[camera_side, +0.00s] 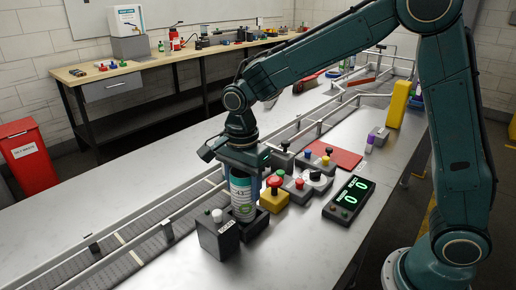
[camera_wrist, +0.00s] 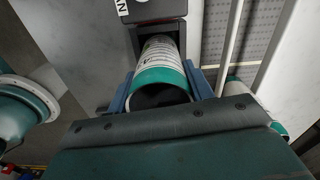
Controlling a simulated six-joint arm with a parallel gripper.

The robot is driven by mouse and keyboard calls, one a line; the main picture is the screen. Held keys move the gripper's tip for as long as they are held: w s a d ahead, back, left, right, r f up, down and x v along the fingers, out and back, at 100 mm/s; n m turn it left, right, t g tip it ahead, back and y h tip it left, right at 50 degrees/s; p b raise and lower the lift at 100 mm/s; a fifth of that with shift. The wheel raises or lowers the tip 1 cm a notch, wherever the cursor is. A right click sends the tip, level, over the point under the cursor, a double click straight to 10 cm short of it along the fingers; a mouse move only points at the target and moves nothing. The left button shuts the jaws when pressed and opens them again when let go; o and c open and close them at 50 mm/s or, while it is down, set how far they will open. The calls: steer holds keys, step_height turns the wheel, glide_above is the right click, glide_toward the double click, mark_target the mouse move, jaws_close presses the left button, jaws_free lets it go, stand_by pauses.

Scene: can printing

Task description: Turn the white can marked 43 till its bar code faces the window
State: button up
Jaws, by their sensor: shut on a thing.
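The white can (camera_side: 241,194) with teal bands and a 43 on its label stands upright at the dark box-shaped holder (camera_side: 218,234). My gripper (camera_side: 243,163) is over it from above and shut on its upper part. In the wrist view the can (camera_wrist: 162,62) sits between the blue fingers of my gripper (camera_wrist: 160,90), with its teal rim and dark end facing the camera. Small print shows on its white side there. I cannot make out a bar code. The holder (camera_wrist: 155,14) is dark, at the can's far end; I cannot tell which part is the window.
A yellow box with a red button (camera_side: 273,196) and other button boxes stand close right of the can. A display (camera_side: 349,197) reads two green zeros. A railed conveyor (camera_side: 140,243) runs on the left. Another teal-white can (camera_wrist: 238,88) is right of the gripper in the wrist view.

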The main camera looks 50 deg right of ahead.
steer(key=shift+n, duration=0.7)
steer(key=shift+n, duration=0.7)
steer(key=shift+n, duration=0.3)
steer(key=shift+n, duration=0.5)
steer(key=shift+n, duration=0.7)
